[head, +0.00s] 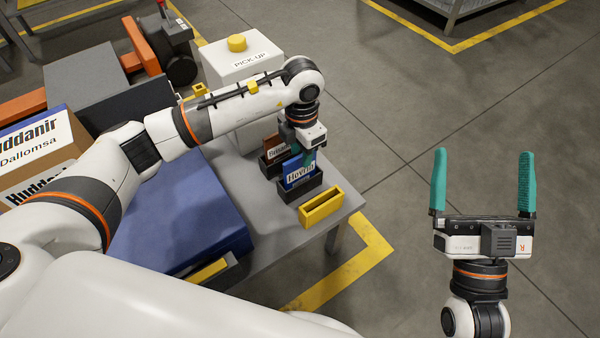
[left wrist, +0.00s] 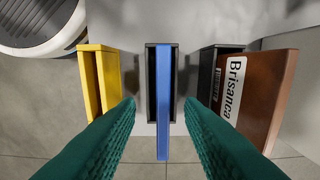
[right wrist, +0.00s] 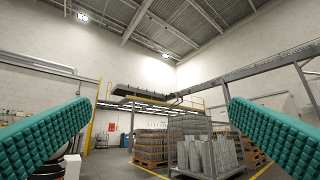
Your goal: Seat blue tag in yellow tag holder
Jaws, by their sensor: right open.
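The blue tag (head: 298,172) stands upright in a black holder (head: 290,194) near the table's corner. The left wrist view shows the blue tag (left wrist: 163,100) edge-on in its black holder (left wrist: 151,70). My left gripper (left wrist: 160,105) is over it, open, with one green finger on each side and a gap to the tag on both sides. The yellow tag holder (head: 321,208) is beside the black holder, nearer the table's front corner. In the left wrist view the yellow holder (left wrist: 97,85) is empty, left of the fingers. My right gripper (head: 483,190) is open and empty above the floor.
A brown tag (head: 275,148) stands in another black holder behind the blue one; it leans close to the right in the left wrist view (left wrist: 240,95). A white PICK-UP box (head: 240,75) and a blue pad (head: 175,230) are nearby. Open floor lies to the right.

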